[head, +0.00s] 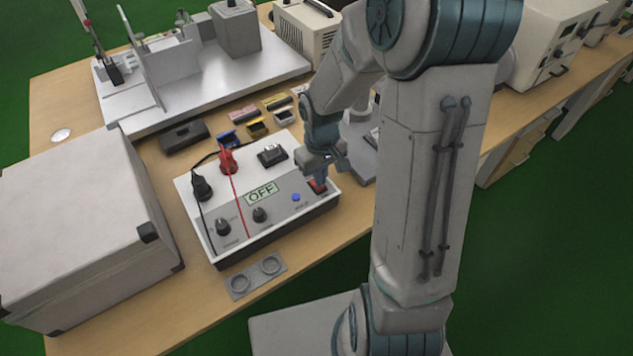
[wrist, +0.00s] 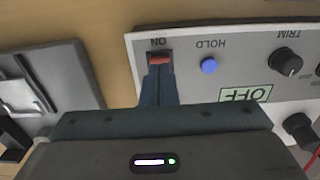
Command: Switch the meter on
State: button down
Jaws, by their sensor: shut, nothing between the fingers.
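The meter (head: 279,228) is a light grey box on the wooden bench, with knobs, a blue HOLD button (wrist: 209,66) and a display (head: 262,193) that reads OFF. Its red rocker switch (wrist: 160,59), marked ON, is at the panel's right end in the head view. My gripper (head: 321,178) is shut and empty, with its fingertips at the switch. In the wrist view the fingers (wrist: 160,76) cover part of the switch. I cannot tell whether they touch it.
A red plug (head: 228,161) and a black plug (head: 202,187) with leads stand on the meter. A large grey case (head: 80,225) is at left. A grey two-hole plate (head: 257,276) lies in front. A white platform (head: 200,85) and small coloured boxes (head: 257,128) are behind.

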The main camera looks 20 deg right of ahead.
jog(key=shift+f+b, duration=0.65)
jog(key=shift+f, duration=0.2)
jog(key=shift+r, duration=0.1)
jog(key=shift+r+p, duration=2.9)
jog(key=shift+r, duration=0.6)
jog(key=s+r+m+t, duration=0.3)
jog(key=s+r, duration=1.1)
jog(key=r, duration=0.1)
jog(key=shift+s+r+m, duration=0.3)
